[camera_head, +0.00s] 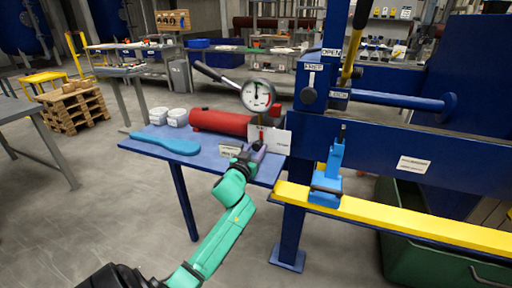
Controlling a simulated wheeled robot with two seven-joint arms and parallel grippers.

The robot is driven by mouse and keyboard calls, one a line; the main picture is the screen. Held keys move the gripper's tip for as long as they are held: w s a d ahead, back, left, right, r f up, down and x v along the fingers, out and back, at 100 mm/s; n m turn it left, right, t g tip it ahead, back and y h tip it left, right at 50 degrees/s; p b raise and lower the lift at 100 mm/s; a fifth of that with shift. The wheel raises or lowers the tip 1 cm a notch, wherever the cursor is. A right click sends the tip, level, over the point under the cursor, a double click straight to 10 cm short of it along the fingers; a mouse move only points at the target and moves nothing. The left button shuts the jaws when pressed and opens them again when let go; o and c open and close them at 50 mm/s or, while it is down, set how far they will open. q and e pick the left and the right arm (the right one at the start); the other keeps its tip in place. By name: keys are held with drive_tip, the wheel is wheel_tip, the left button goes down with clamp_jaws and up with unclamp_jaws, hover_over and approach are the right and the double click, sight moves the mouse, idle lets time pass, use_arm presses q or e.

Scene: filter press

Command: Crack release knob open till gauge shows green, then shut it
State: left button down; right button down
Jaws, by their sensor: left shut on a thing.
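The round white pressure gauge (257,95) stands above the back right of the small blue table. Its dark needle points about straight up; the picture is too small to tell any green zone. My left gripper (257,147), at the end of a teal arm, is shut just below the gauge, at the right end of the red cylinder (220,122). The release knob is mostly hidden by the gripper; a small red part (262,134) shows just above the fingers. My right gripper is out of view.
A dark lever (215,76) slants behind the gauge. The blue press frame (307,130) with its yellow rail (420,223) stands close on the right.

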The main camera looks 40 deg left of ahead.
use_arm(q)
drive_tip(key=c, duration=0.7)
unclamp_jaws()
drive_tip(key=v, duration=1.4)
drive_tip(key=shift+s+d, duration=0.15)
drive_tip(key=shift+s, duration=0.1)
